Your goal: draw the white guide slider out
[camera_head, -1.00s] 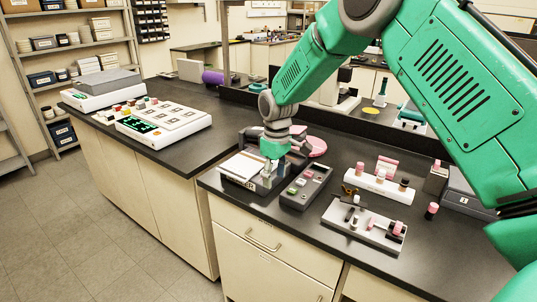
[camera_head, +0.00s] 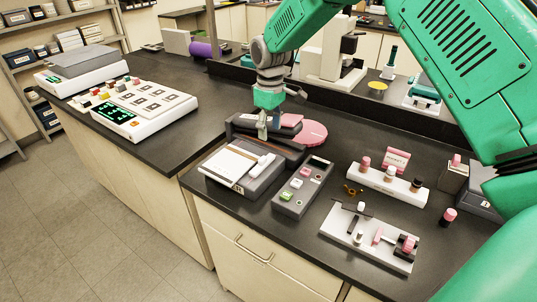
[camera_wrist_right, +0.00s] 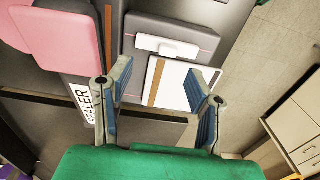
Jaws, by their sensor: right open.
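The white guide slider (camera_head: 261,166) is a small white piece lying at the right side of a low grey device with a white top plate (camera_head: 229,163). In the right wrist view the slider (camera_wrist_right: 175,46) is a rounded white bar on the grey block, beside the white plate (camera_wrist_right: 181,82) with its brown strip. My right gripper (camera_head: 263,130) is above and behind the device, near the dark sealer. Its fingers (camera_wrist_right: 157,75) are spread and empty, apart from the slider. My left gripper is not in view.
The dark sealer (camera_head: 246,124) has a pink pad (camera_head: 291,120), with a pink disc (camera_head: 311,133) beside it. A grey control box (camera_head: 301,187) stands right of the device. A white tray (camera_head: 342,223) with small parts lies farther right. The bench's front edge is close to the device.

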